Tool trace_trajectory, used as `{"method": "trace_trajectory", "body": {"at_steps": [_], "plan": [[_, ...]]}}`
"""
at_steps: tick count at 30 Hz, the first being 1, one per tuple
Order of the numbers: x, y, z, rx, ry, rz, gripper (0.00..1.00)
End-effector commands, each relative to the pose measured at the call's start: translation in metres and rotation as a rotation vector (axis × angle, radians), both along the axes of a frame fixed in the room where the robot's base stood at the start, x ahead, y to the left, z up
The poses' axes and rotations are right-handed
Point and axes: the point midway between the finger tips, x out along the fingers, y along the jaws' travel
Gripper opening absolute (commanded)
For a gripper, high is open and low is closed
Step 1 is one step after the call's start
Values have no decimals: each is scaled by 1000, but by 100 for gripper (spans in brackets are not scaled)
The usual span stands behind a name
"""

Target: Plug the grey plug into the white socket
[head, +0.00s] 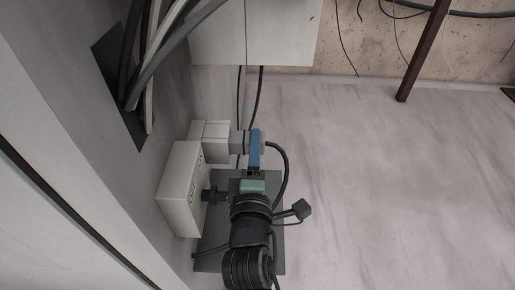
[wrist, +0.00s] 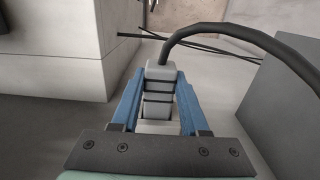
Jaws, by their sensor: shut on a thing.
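The grey plug (head: 237,142) is between the blue fingers of my gripper (head: 255,142), which is shut on it. In the head view the plug's left end is close to the right face of a white socket box (head: 214,138); I cannot tell if it touches or is inserted. The wrist view shows the plug (wrist: 161,92) between both fingers, with its dark cable (wrist: 235,38) bending off to the right. The plug's front end and the socket opening are not clearly visible.
A longer white box with small holes (head: 180,187) stands just below the socket, with a black plug (head: 212,195) at its right side. Another dark plug (head: 301,208) is right of my arm. Cables hang at upper left. The slab on the right is clear.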

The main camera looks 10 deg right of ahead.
Motion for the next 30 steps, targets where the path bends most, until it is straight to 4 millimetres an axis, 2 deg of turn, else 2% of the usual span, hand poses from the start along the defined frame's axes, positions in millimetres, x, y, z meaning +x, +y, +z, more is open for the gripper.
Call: {"method": "trace_trajectory", "body": {"at_steps": [19, 20, 25, 26, 30], "plan": [[1, 7, 1, 1, -5, 10, 0], [1, 7, 2, 1, -5, 10, 46], [2, 8, 2, 2, -6, 13, 77], [2, 9, 2, 2, -6, 13, 79], [2, 9, 2, 3, -6, 15, 79]]}}
